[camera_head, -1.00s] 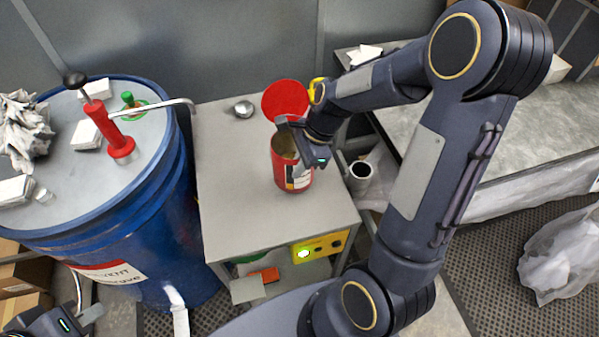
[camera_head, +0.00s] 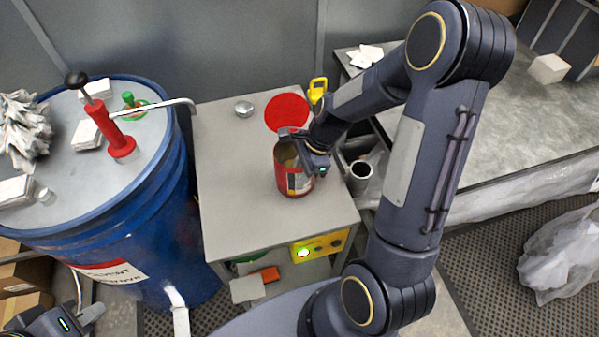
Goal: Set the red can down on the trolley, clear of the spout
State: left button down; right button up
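The red can (camera_head: 286,182), open-topped with a pale label, is upright over the middle of the grey trolley (camera_head: 237,210). My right gripper (camera_head: 301,150) reaches in from the right and is shut on the can near its rim. I cannot tell whether the can's base touches the trolley top. A red disc (camera_head: 287,113), apparently its lid, shows just behind it. The spout (camera_head: 160,105) runs from the red drum pump (camera_head: 114,135) to the trolley's back-left edge, well left of the can. My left gripper (camera_head: 88,303) is open and empty at the bottom-left edge.
A blue drum (camera_head: 150,215) stands left of the trolley, with papers and a crumpled grey pile on top. A small metal cup (camera_head: 244,108) sits at the trolley's back. The trolley's front-left top is clear.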

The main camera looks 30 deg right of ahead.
jog(key=shift+r, duration=0.1)
jog(key=v, duration=1.2)
jog(key=s+a+r+n+t, duration=0.2)
jog(key=s+a+n, duration=0.2)
jog(key=s+n, duration=0.4)
jog(key=s+a+r+n+t, duration=0.2)
jog(key=s+a+r+n, duration=0.1)
jog(key=s+n, duration=0.5)
jog(key=a+n, duration=0.1)
jog(key=n, duration=0.1)
jog(key=shift+a+r+n+t, duration=0.2)
jog(key=shift+r+n+t, duration=0.1)
jog(key=shift+n, duration=0.1)
